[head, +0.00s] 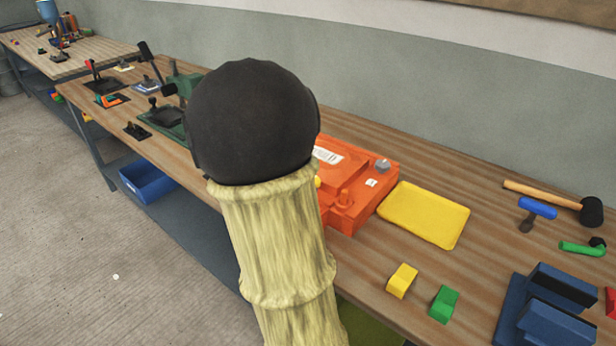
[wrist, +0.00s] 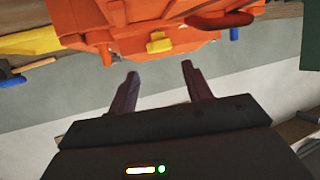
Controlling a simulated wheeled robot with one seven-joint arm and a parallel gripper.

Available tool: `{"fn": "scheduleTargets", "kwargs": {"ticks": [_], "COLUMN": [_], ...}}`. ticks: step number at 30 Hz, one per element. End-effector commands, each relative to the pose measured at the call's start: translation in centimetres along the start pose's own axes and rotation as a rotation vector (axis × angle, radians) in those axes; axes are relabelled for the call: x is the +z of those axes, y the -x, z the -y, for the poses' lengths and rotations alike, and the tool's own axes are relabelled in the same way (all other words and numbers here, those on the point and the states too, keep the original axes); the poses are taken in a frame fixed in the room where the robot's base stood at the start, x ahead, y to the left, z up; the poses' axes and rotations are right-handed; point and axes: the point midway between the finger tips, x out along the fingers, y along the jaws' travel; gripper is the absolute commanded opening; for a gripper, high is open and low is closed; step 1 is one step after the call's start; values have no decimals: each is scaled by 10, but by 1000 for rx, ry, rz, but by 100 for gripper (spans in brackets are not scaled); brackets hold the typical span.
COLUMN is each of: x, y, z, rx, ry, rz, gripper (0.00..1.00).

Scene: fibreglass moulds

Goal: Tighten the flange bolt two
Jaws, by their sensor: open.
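An orange mould (head: 362,205) stands on the long wooden bench, partly hidden behind my arm in the head view. It carries a pale label, a grey piece (head: 383,165) and an orange knob (head: 344,197) on its top. The mould also shows in the wrist view (wrist: 100,40), with a yellow piece (wrist: 160,42) on its near side. My gripper (wrist: 160,68) is open and empty. Its fingertips point at the yellow piece, apart from it. I cannot tell which part is flange bolt two. In the head view my arm hides the gripper.
Yellow (head: 402,281) and green (head: 444,304) blocks lie near the front edge. A mallet (head: 590,211), a blue-headed tool (head: 537,208) and a blue block stand (head: 515,310) are at the right.

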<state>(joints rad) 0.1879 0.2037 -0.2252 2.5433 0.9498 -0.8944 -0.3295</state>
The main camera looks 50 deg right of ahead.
Motion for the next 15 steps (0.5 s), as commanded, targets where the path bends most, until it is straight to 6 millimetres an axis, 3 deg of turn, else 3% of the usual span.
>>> {"fn": "scheduleTargets", "kwargs": {"ticks": [15], "x": [0], "y": [-21], "z": [0], "rx": [-10], "ry": [-2], "rz": [13], "gripper": [50]}}
